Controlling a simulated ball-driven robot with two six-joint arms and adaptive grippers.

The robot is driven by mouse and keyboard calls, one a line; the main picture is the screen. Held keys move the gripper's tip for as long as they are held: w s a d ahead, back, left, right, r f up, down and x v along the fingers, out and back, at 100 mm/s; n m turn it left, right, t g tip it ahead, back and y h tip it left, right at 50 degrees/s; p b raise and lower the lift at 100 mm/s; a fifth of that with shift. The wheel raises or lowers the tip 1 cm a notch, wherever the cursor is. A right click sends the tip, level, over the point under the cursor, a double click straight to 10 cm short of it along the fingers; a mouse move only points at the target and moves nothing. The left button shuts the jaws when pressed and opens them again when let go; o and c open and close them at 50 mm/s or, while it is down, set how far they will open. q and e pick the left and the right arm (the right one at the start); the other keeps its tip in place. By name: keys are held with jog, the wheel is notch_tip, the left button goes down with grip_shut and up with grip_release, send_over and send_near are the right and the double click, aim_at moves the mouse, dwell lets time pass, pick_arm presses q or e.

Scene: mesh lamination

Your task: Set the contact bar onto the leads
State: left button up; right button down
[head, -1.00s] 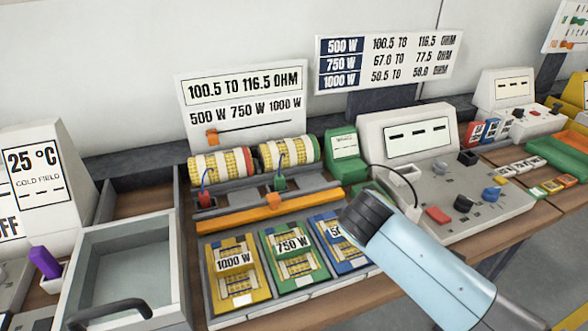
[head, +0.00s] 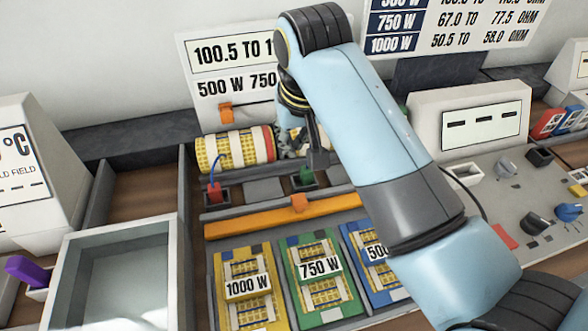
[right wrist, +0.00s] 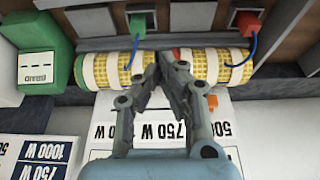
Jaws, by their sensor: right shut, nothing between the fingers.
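The contact bar looks to be the long orange bar (head: 255,219) with a small raised orange block (head: 299,203) at its middle. It lies across the bench in front of the sockets. The red lead (head: 214,192) and the green lead (head: 306,178) stand in sockets behind it; both show in the right wrist view, red (right wrist: 248,22) and green (right wrist: 138,24). My right gripper (head: 318,158) is shut and empty above the rolls, near the green lead; in the right wrist view its tips (right wrist: 165,58) meet between the two rolls. The left gripper is not in view.
Two yellow-and-white rolls, left one (head: 236,150), lie behind the leads; my arm mostly hides the right one. Wattage cards, including the 1000 W card (head: 248,287), lie in front of the bar. An open grey bin (head: 120,270) stands left, a meter console (head: 470,120) right.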

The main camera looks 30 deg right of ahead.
aim_at(299, 207)
jog(key=x, duration=1)
jog(key=shift+f, duration=0.2)
jog(key=s, duration=0.1)
jog(key=s+p, duration=0.1)
jog(key=s+a+p, duration=0.1)
jog(key=shift+s+r, duration=0.15)
jog(key=shift+r, duration=0.15)
jog(key=shift+s, duration=0.2)
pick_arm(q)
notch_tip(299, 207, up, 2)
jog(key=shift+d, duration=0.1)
pick_arm(e)
jog(key=shift+f, duration=0.15)
